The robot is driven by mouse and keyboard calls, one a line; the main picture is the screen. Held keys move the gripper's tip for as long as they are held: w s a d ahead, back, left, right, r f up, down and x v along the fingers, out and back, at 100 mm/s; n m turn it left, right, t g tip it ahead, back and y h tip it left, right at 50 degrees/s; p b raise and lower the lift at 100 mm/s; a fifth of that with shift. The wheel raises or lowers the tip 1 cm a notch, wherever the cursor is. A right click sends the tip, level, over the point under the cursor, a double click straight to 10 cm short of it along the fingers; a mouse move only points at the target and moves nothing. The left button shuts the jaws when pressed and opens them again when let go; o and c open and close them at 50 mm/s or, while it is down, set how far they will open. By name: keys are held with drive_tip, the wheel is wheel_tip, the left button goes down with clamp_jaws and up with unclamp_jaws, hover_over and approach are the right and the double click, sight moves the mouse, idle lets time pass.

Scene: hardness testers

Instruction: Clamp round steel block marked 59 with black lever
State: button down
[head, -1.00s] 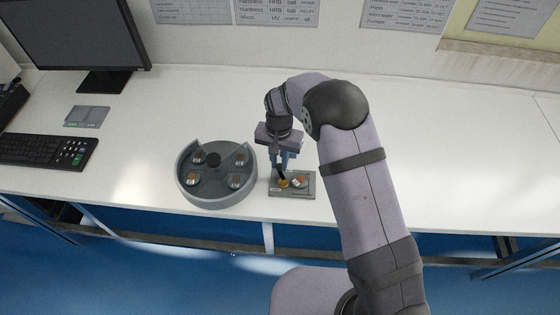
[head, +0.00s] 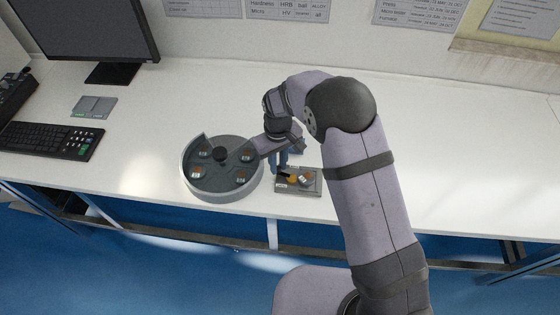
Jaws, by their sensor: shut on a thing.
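A flat grey clamping fixture (head: 312,188) lies on the white table, right of the round tray. A small round steel block (head: 304,180) with an orange-brown patch sits on it; its marking is too small to read. A yellow-orange part (head: 293,179) is just left of the block, with the black lever (head: 283,176) reaching left from it. My gripper (head: 281,170) points down over the fixture's left side, its blue fingers shut on the lever. The fingers partly hide the lever, and I cannot tell whether it presses on the block.
A round grey tray (head: 190,185) with several small blocks and a dark centre knob stands close left of my gripper. A keyboard (head: 50,141), a small grey box (head: 94,107) and a monitor (head: 90,30) are further left. The table right of my arm is clear.

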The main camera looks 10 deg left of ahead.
drive_tip(key=n, duration=0.2)
drive_tip(key=s+n, duration=0.2)
drive_tip(key=n, duration=0.1)
drive_tip(key=shift+n, duration=0.3)
idle(0.4)
drive_tip(key=c, duration=1.7)
unclamp_jaws()
drive_tip(key=shift+o, duration=0.2)
drive_tip(key=shift+r, duration=0.1)
wheel_tip(320, 180, up, 7)
drive_tip(key=b, duration=0.2)
drive_tip(key=shift+r, duration=0.1)
